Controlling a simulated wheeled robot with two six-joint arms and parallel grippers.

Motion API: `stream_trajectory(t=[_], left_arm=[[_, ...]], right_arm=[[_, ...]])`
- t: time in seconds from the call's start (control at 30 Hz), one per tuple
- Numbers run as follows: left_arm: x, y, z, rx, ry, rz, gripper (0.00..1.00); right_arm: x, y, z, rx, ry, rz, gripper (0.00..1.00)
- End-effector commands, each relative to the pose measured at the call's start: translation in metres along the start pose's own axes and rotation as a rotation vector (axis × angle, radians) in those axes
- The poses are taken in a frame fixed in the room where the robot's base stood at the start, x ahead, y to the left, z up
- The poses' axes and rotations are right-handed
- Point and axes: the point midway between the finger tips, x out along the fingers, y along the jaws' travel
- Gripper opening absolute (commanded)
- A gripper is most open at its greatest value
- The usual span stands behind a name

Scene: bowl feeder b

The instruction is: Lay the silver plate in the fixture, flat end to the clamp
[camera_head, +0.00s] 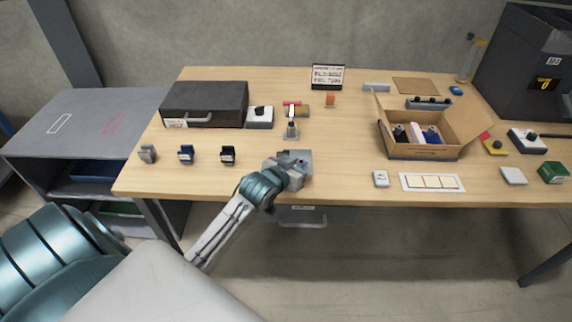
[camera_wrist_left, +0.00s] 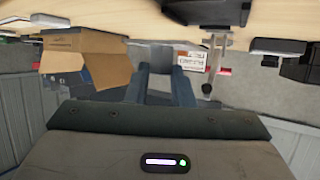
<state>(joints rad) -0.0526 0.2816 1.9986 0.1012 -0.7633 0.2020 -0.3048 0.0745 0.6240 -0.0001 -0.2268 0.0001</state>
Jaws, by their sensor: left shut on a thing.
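My left gripper (camera_head: 291,166) is over the front part of the table and shut on the silver plate (camera_head: 303,155), a small grey piece standing out past the fingers. In the left wrist view the gripper's two fingers (camera_wrist_left: 162,88) have the grey plate (camera_wrist_left: 160,80) between them. Which end of the plate is flat I cannot tell. The fixture with its upright clamp (camera_head: 292,131) seems to stand just behind the gripper, apart from the plate. The clamp also shows in the left wrist view (camera_wrist_left: 212,65), right of the fingers. My right gripper is not in view.
An open cardboard box (camera_head: 422,152) with bottles stands to the right. Several small blocks (camera_head: 187,155) line the left front. Table between gripper and cardboard box is mostly clear.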

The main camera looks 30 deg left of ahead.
Motion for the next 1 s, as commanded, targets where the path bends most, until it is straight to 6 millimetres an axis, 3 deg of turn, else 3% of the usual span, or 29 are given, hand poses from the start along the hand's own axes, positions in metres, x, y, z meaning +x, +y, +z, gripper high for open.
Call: stream_trajectory(t=[0.1, 0.3, 0.6, 0.97, 1.0], left_arm=[[0.002, -0.023, -0.001, 0.005, -0.002, -0.002, 0.0], [0.006, -0.04, 0.001, 0.0, -0.001, 0.0, 0.0], [0.018, -0.04, 0.032, -0.002, -0.002, 0.0, 0.0], [0.02, -0.04, 0.036, 0.0, 0.0, 0.0, 0.0], [0.02, -0.04, 0.037, 0.0, 0.0, 0.0, 0.25]], right_arm=[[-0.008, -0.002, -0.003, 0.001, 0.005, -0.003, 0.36], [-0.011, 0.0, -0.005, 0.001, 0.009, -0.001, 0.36], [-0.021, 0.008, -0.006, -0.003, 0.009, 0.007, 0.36], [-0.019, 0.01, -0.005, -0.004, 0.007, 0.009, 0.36], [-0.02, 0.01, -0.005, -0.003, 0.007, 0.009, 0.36]])
